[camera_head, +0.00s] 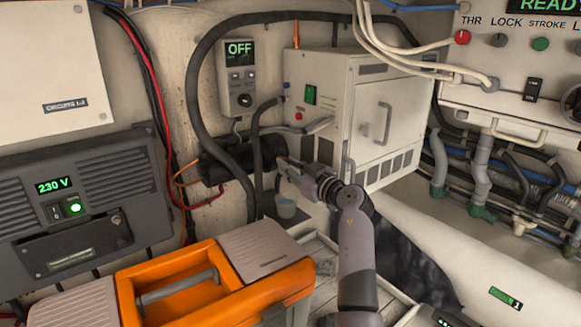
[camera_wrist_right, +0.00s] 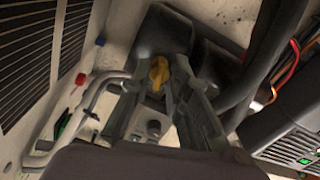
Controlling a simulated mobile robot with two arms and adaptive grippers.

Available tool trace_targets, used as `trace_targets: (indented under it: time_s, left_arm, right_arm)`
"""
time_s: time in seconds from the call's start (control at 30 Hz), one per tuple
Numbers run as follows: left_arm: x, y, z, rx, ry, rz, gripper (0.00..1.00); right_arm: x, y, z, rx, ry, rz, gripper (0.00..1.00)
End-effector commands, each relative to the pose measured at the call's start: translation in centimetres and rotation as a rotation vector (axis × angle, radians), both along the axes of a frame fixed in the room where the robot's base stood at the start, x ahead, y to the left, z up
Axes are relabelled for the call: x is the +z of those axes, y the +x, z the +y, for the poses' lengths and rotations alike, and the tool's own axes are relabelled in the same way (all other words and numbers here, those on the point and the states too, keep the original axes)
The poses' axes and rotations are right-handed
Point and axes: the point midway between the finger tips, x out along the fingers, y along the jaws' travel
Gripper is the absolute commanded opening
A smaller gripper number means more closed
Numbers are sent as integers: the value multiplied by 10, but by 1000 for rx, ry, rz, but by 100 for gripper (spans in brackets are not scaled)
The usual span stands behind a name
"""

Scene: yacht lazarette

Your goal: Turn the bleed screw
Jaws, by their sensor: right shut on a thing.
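The bleed screw shows in the right wrist view as a small yellow winged piece (camera_wrist_right: 159,73) on the end of a dark housing (camera_wrist_right: 165,32). My right gripper (camera_wrist_right: 161,80) has its two grey fingers on either side of the screw, shut on it. In the head view the right gripper (camera_head: 283,163) reaches to the right end of the black cylindrical housing (camera_head: 228,163) on the wall, and the screw itself is too small or hidden to make out there. My left gripper is in neither view.
A small cup (camera_head: 286,207) is below the gripper. The white cabinet (camera_head: 335,105) stands close behind and right of it. Black hoses (camera_head: 192,95) loop around the housing. An orange toolbox (camera_head: 205,295) is in front at left, and a control box (camera_head: 239,75) reads OFF.

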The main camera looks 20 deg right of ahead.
Motion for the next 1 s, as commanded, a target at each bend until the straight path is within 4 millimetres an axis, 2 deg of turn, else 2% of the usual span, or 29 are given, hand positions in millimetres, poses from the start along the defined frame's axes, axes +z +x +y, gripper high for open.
trace_targets:
  time_s: [0.4,1.0]
  left_arm:
    - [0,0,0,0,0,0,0]
    - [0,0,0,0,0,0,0]
  right_arm:
    - [-4,0,1,2,200,80,0]
    - [-5,-1,2,2,234,95,0]
